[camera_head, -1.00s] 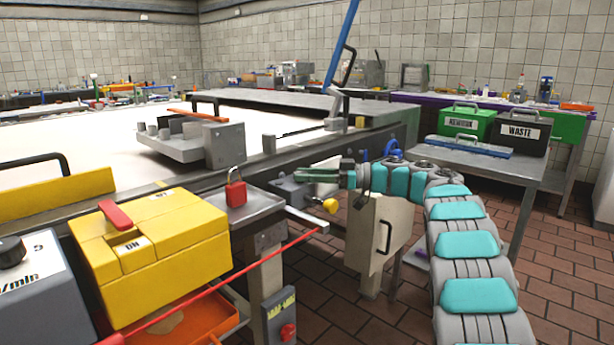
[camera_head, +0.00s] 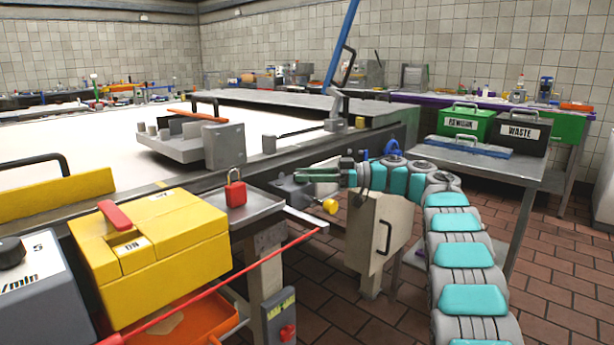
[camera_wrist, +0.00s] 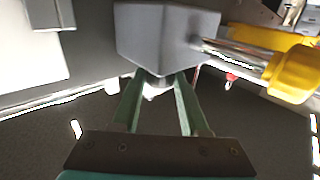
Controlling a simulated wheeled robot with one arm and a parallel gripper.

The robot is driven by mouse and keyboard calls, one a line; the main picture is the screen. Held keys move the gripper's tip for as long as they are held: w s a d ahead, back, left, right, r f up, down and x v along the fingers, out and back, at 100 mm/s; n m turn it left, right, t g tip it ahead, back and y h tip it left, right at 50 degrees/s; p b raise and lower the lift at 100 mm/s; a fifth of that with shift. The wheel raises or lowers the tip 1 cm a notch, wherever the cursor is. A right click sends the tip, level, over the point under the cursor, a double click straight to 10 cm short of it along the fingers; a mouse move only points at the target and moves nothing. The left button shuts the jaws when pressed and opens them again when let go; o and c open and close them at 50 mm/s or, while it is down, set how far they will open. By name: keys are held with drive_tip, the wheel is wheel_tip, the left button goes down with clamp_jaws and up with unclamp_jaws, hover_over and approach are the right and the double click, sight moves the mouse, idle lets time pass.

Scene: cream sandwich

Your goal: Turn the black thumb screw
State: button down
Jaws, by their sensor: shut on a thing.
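My gripper (camera_head: 302,174) reaches left to a grey block (camera_head: 288,190) below the edge of the big table. In the wrist view its two green fingers (camera_wrist: 160,80) are at the lower corner of this grey block (camera_wrist: 165,38). They are shut on a small part there, which I take to be the black thumb screw. Only a small pale patch shows between the tips, so the screw's colour and angle are not clear. In the head view the screw is hidden by the fingers and block.
A yellow knob (camera_wrist: 292,74) on a metal rod stands out right of the block in the wrist view, close to the fingers. A red padlock (camera_head: 236,190) and yellow box (camera_head: 150,245) are to the left. A beige cabinet (camera_head: 375,240) stands under my arm.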

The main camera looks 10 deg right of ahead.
drive_tip(key=shift+c, duration=2.1)
unclamp_jaws()
drive_tip(key=v, duration=0.7)
drive_tip(key=shift+d, duration=0.4)
